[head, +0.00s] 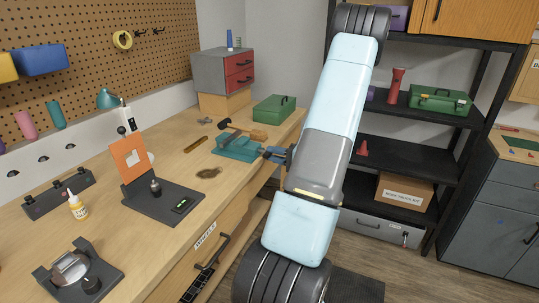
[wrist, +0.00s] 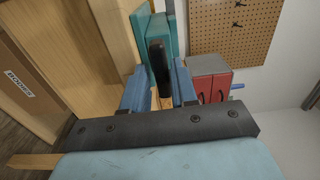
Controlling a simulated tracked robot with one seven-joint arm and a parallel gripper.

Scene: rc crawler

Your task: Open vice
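The teal vice (head: 238,148) sits on the workbench near its front edge, at the middle of the head view. In the wrist view the teal vice body (wrist: 139,33) shows ahead of my gripper. A dark upright bar, apparently the vice handle (wrist: 158,62), lies in line with the gap between my fingers. My gripper (wrist: 160,92) is open, with one blue finger on each side of the gap. I see space between the bar and the fingers; whether the bar is within their reach I cannot tell. In the head view my gripper (head: 277,153) is just right of the vice.
A green toolbox (head: 274,109) and a grey-and-red drawer box (head: 222,71) stand behind the vice. An orange-framed stand (head: 132,157) and a glue bottle (head: 77,205) are on the bench to the left. Dark shelves (head: 390,158) stand at the right.

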